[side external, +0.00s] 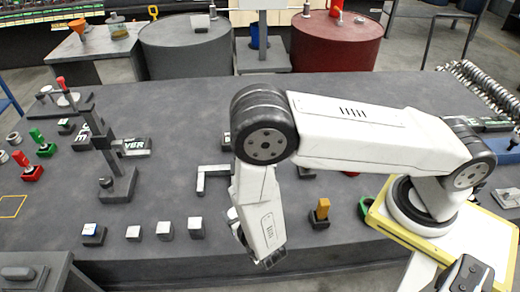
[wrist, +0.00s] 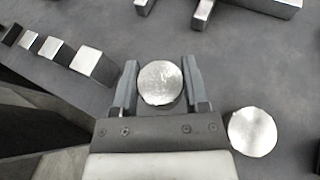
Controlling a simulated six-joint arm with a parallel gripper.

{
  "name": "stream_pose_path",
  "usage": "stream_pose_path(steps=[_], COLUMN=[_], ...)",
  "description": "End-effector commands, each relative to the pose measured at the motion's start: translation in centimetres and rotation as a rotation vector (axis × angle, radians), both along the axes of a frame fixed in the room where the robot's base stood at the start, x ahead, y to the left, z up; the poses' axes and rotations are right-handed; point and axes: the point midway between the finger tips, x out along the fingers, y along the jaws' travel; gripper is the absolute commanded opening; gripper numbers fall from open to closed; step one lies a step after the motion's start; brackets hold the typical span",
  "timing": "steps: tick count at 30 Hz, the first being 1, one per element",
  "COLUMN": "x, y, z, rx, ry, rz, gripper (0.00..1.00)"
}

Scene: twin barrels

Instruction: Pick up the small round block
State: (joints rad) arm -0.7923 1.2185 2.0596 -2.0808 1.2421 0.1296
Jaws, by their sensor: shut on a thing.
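In the wrist view a small round block (wrist: 160,83) with a shiny metallic top sits between the two fingers of my gripper (wrist: 158,88). The fingers are shut on its left and right sides. A second round metallic piece (wrist: 252,132) lies to the right of the gripper, apart from it. In the side external view my gripper (side external: 270,258) points down near the front edge of the table, and my arm hides the round block there. I cannot tell how high the block is above the table.
Several silver cubes (side external: 165,231) stand in a row to the left of my gripper. A grey bracket (side external: 212,172) lies behind them. An orange-topped piece (side external: 322,209) stands to the right. A dark stand (side external: 117,180) rises at the left. The table's front edge is close.

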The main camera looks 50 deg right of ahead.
Motion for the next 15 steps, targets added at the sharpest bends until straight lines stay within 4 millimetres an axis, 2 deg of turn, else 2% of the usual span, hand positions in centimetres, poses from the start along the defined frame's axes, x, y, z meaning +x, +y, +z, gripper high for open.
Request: stream_pose_path(steps=[6, 15], x=[0.1, 0.0], y=[0.1, 0.0], z=[2.6, 4.5], rx=[0.001, 0.0], ry=[-0.004, -0.001], rz=[0.0, 0.0], gripper=[0.0, 0.0])
